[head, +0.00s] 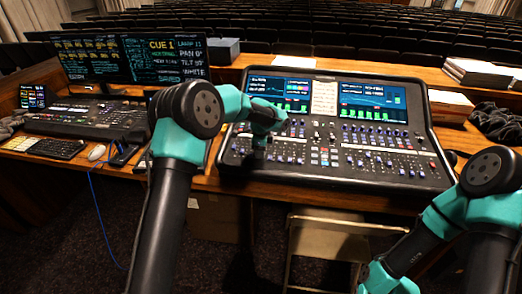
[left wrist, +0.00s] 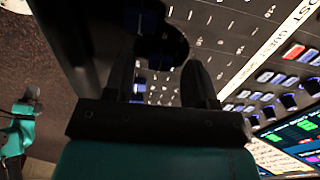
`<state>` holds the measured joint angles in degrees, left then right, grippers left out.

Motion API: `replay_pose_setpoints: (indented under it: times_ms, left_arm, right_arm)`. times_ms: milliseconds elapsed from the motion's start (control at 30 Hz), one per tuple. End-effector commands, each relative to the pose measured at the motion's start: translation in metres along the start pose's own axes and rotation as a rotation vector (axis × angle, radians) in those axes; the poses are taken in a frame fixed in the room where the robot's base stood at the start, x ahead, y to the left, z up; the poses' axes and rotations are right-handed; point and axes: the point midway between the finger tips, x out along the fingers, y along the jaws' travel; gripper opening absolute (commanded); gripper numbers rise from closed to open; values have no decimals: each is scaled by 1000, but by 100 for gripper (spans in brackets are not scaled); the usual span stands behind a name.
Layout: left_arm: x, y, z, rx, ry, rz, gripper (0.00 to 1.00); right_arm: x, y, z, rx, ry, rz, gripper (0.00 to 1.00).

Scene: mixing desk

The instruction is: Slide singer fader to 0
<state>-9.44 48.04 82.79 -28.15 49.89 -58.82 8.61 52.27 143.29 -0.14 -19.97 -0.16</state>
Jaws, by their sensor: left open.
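The mixing desk (head: 225,160) is a large black console with two screens, rows of knobs and buttons, and faders along its front. My left gripper (head: 259,154) points down at the desk's left part, low over the front controls. In the left wrist view its two dark fingers (left wrist: 160,82) are apart, with part of the desk panel (left wrist: 225,20) showing between and beyond them. Dark blue-lit shapes near the fingertips are too dim to make out. The singer fader cannot be told from the other faders, and its label is not readable.
A lighting console (head: 85,118), two monitors (head: 95,60), a keyboard (head: 57,148) and a mouse (head: 96,152) stand at the left. Papers (head: 478,74) lie at the right. A folding chair (head: 325,240) stands in front of the wooden desk.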

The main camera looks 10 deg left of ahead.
Motion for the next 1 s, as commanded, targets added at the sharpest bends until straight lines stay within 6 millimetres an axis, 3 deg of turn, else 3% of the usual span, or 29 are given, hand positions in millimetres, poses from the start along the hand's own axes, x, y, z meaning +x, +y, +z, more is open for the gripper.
replay_pose_setpoints:
  times_ms: [333,833,1000]
  left_arm:
    - [4,0,0,0,0,0,50]
    - [3,0,0,0,0,0,2]
    - [3,0,0,0,0,0,0]
  right_arm:
    - [0,0,0,0,0,0,0]
    - [0,0,0,0,0,0,0]
    - [0,0,0,0,0,0,0]
